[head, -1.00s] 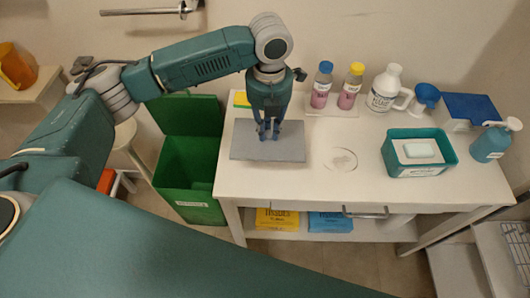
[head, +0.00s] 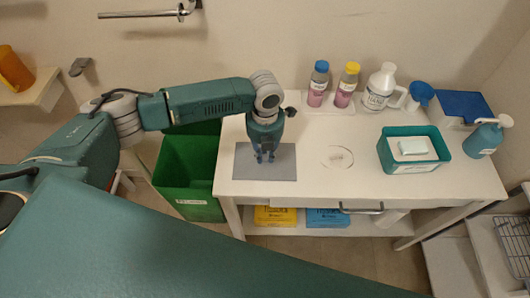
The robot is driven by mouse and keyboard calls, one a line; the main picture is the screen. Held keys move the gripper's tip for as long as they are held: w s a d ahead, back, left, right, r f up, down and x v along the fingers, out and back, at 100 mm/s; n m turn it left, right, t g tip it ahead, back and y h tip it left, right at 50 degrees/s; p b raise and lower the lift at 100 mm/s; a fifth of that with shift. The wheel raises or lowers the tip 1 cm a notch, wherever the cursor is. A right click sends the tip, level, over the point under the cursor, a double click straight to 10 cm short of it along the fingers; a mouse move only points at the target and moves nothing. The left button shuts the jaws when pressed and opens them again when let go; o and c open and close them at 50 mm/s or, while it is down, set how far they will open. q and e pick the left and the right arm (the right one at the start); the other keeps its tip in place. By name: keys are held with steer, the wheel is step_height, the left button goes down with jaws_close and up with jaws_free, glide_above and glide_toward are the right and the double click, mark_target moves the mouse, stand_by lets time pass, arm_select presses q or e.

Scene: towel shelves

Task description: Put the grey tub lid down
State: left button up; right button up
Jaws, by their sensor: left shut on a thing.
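The grey tub lid (head: 278,172) is a flat grey rectangle at the left end of the white table (head: 320,190). It looks to lie flat on the tabletop or very close to it; I cannot tell which. My left gripper (head: 265,158) points down over the middle of the lid and is shut on it. Its fingertips meet the lid's upper side, and the part they grip is hidden. My right gripper is out of view.
A teal tub (head: 408,160) with a white block inside stands at the right. Two bottles, a white jug (head: 381,88), a blue-lidded box (head: 462,106) and a teal pump bottle (head: 483,138) line the back and right. A green bin (head: 187,178) stands left of the table.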

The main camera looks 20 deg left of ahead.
mark_target(265, 157)
arm_select(q)
steer(key=shift+f, duration=0.2)
steer(key=o, duration=1)
steer(key=shift+c, duration=0.2)
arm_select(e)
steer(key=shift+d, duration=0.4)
arm_select(q)
steer(key=shift+r, duration=0.1)
step_height(265, 157, up, 12)
steer(key=b, duration=0.2)
steer(key=shift+r+b, duration=0.15)
steer(key=shift+b, duration=0.2)
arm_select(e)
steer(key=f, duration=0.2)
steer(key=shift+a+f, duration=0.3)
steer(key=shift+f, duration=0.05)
